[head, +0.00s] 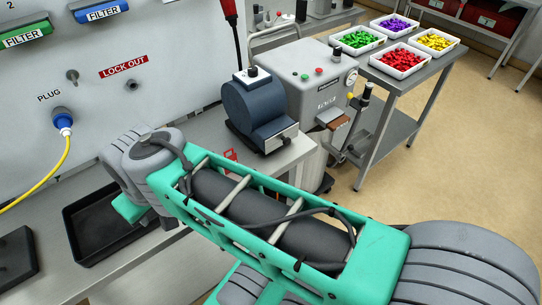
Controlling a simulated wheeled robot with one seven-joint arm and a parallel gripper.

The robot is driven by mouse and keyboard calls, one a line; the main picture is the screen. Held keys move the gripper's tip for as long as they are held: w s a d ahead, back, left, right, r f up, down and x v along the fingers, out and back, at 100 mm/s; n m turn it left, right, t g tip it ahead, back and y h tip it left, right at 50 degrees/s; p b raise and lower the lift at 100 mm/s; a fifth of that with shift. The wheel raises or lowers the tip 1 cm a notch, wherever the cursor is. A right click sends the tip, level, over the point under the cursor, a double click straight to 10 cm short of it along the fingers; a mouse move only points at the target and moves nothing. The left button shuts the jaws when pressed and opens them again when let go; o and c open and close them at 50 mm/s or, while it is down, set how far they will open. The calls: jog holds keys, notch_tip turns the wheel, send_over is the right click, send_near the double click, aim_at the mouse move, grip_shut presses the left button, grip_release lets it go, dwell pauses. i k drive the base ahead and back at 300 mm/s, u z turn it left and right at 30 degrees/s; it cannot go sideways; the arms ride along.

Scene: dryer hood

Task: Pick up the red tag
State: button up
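A small red flat piece (231,155) shows on the grey bench, just past my arm and left of the dark blue machine; my arm partly hides it, and I cannot tell for sure that it is the red tag. A white tray (424,69) on the far right table holds many small red pieces (402,60), too small to tell their shape. My green and grey arm crosses the foreground, but my gripper's fingers are not in view.
Trays of green (358,39), purple (394,25) and yellow (437,41) pieces share the table (423,82). A dark blue machine (257,108) and a grey machine (318,85) stand nearby. A black tray (88,250) lies on the bench. A yellow cable (45,188) hangs from the panel. Floor at right is clear.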

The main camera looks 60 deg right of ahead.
aim_at(234, 157)
jog(key=z, duration=0.6)
jog(key=k, duration=0.9)
jog(key=u, duration=0.55)
jog(key=i, duration=0.45)
